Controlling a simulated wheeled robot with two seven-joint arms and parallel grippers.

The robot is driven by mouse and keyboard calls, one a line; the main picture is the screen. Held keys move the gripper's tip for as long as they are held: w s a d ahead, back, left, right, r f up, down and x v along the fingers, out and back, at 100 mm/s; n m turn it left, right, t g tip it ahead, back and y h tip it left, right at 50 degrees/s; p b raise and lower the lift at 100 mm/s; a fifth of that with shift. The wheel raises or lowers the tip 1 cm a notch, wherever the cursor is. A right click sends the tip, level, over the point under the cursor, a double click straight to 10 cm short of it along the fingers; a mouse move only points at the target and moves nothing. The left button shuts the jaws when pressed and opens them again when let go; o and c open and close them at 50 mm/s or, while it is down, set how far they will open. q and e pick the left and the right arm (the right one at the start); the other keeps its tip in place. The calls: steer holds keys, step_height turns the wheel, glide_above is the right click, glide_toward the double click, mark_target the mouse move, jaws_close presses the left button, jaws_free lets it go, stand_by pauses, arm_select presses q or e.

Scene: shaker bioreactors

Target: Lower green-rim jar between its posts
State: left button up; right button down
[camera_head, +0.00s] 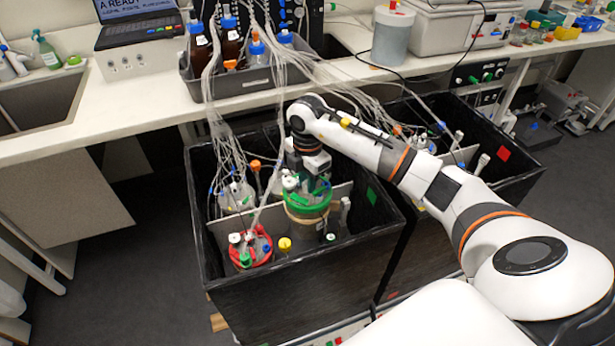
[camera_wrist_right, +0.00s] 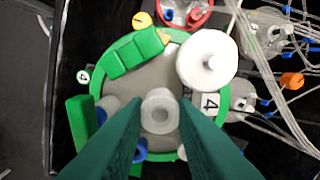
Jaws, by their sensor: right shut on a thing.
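The green-rim jar (camera_head: 307,205) is in the left black box, upright as far as I can tell, with its green rim showing above its neighbours. My right gripper (camera_head: 308,172) is above its lid. In the right wrist view the green rim (camera_wrist_right: 98,92) surrounds a grey lid, and my right gripper (camera_wrist_right: 160,120) is shut on a pale round post in the lid's middle. The jar's base and its posts are hidden by the box wall and other parts, so I cannot tell whether it touches the floor. My left gripper is not in view.
A red-rim jar (camera_head: 250,248) stands at the front left of the box, and another jar (camera_head: 237,196) with tubes stands behind it. The black box (camera_head: 290,290) has high walls. Tubes (camera_head: 283,100) hang from the bench. A second black box (camera_head: 510,165) stands to the right.

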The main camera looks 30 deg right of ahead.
step_height(320, 180, down, 12)
steer(key=b, duration=0.8)
stand_by(0.8)
steer(key=shift+f+b, duration=0.45)
steer(key=shift+f, duration=0.3)
stand_by(1.0)
steer(key=shift+f+b, duration=0.85)
steer(key=shift+f, duration=1.1)
stand_by(1.3)
